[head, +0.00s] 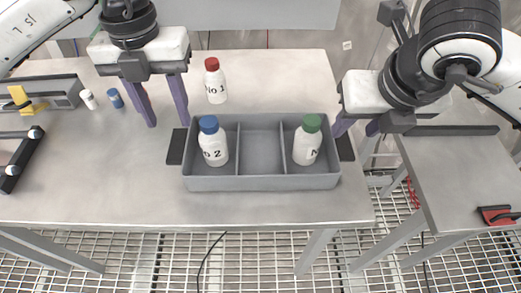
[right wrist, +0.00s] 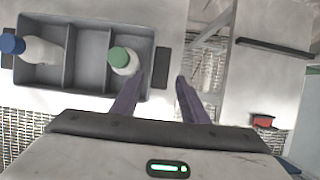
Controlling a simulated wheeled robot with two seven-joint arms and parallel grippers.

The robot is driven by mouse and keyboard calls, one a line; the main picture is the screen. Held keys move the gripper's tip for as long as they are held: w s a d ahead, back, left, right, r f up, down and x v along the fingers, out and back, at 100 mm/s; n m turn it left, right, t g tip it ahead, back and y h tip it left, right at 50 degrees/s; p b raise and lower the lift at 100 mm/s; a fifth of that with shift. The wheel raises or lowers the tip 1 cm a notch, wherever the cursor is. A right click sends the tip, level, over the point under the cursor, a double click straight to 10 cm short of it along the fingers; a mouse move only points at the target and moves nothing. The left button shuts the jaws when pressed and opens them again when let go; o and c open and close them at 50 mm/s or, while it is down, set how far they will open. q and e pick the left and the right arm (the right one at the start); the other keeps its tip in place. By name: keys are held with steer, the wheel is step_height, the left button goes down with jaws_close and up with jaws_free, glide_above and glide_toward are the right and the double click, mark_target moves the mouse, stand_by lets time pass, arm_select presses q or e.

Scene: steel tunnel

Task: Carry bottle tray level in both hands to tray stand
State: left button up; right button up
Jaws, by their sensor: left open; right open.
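The grey bottle tray (head: 262,183) sits on the steel table with dark handles at its left (head: 177,147) and right (head: 345,148) ends. A blue-capped bottle marked 2 (head: 214,148) stands in its left compartment and a green-capped bottle (head: 306,146) in its right one. The middle compartment is empty. A red-capped bottle marked No 1 (head: 215,86) stands on the table behind the tray. My left gripper (head: 168,122) is open, behind and left of the left handle. My right gripper (head: 357,130) is open near the right handle, which appears between its fingertips in the right wrist view (right wrist: 161,78).
A lower grey side table (head: 455,185) with a dark bar along its back stands at right, beyond a gap; a red object (head: 496,215) lies on it. Small white (head: 88,99) and blue (head: 115,98) items, a grey bin (head: 50,95) and a black frame (head: 22,160) occupy the left.

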mark_target(179, 144)
arm_select(q)
step_height(179, 144, down, 7)
steer(key=shift+f, duration=0.1)
arm_select(e)
steer(key=x, duration=0.7)
steer(key=shift+f, duration=0.1)
arm_select(q)
steer(key=shift+c, duration=0.2)
arm_select(e)
steer(key=shift+c, duration=0.2)
arm_select(q)
jaws_close()
arm_select(e)
jaws_close()
